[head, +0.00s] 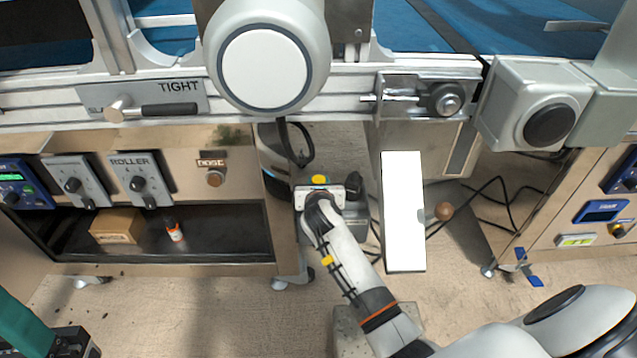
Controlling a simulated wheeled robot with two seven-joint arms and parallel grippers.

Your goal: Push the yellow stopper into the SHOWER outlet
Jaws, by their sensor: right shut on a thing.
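My right gripper (320,188) reaches in from the lower right, below the machine's front rail, and is seen mostly from behind. It is shut on the yellow stopper (319,179), of which a small yellow part shows at the gripper's far end. No SHOWER label can be read and I cannot make out the outlet. The gripper and wrist cover what lies straight beyond them, so I cannot tell whether the stopper touches anything. My left gripper is not in view.
A white upright panel (403,210) stands close to the right of my forearm. Black cables (487,205) hang beyond it. A cabinet with a ROLLER knob panel (140,180) and an open shelf with a cardboard box (117,226) is at left. A rounded white housing (265,68) overhangs above.

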